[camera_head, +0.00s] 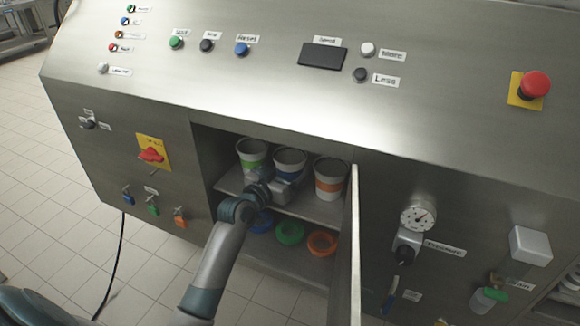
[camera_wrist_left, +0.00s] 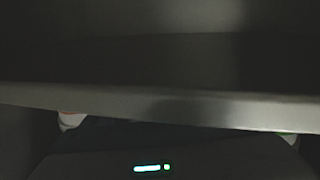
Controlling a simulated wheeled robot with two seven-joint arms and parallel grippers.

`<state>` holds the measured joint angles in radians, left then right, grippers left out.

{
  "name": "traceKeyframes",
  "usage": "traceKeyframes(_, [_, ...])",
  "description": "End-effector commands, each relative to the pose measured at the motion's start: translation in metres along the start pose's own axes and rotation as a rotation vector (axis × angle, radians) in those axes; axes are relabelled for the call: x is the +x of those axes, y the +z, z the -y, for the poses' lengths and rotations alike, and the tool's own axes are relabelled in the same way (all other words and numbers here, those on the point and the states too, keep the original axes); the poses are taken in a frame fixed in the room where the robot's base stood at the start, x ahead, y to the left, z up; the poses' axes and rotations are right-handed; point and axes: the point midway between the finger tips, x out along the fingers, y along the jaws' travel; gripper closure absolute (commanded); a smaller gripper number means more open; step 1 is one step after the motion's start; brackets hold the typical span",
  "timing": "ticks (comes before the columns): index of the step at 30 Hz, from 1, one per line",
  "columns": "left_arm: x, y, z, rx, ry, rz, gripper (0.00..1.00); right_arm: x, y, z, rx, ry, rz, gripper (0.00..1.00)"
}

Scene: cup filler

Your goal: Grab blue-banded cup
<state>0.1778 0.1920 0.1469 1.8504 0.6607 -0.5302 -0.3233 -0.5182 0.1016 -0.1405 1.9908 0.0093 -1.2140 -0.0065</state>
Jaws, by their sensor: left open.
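Three cups stand in a row on the upper shelf of an open compartment in the head view. The middle one, the blue-banded cup (camera_head: 289,157), shows mainly its rim and upper wall; my left gripper hides most of its band. My left gripper (camera_head: 287,187) reaches into the compartment right in front of that cup. Its fingers are hard to make out, but it is open. I cannot tell whether it touches the cup. The left wrist view is very dark and the blue-banded cup cannot be made out there.
The green-banded cup (camera_head: 251,153) stands to the left and the orange-banded cup (camera_head: 330,180) to the right, both close by. Green (camera_head: 290,233) and orange (camera_head: 322,243) rings lie on the lower shelf, with a blue one beside them. The open door (camera_head: 352,250) juts out on the right.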

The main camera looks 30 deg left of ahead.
Motion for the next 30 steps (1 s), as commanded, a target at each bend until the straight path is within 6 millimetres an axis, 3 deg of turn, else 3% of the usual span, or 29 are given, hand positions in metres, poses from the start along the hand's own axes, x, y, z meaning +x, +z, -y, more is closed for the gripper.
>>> traceKeyframes(6, [0.017,0.001,0.0,-0.001,0.0,0.0,0.17,0.006,0.004,0.0,0.0,0.0,0.01,1.0])
traceKeyframes(20, [0.017,0.001,0.0,-0.001,-0.001,0.0,0.17,0.004,0.001,0.0,0.0,0.0,0.004,1.0])
traceKeyframes(25, [0.017,0.001,0.0,0.0,-0.001,0.0,0.58,0.004,0.001,0.0,0.0,0.0,0.005,1.0])
traceKeyframes(30, [0.017,0.001,0.0,0.0,-0.001,0.0,0.6,0.004,0.001,0.0,0.0,0.0,0.005,1.0])
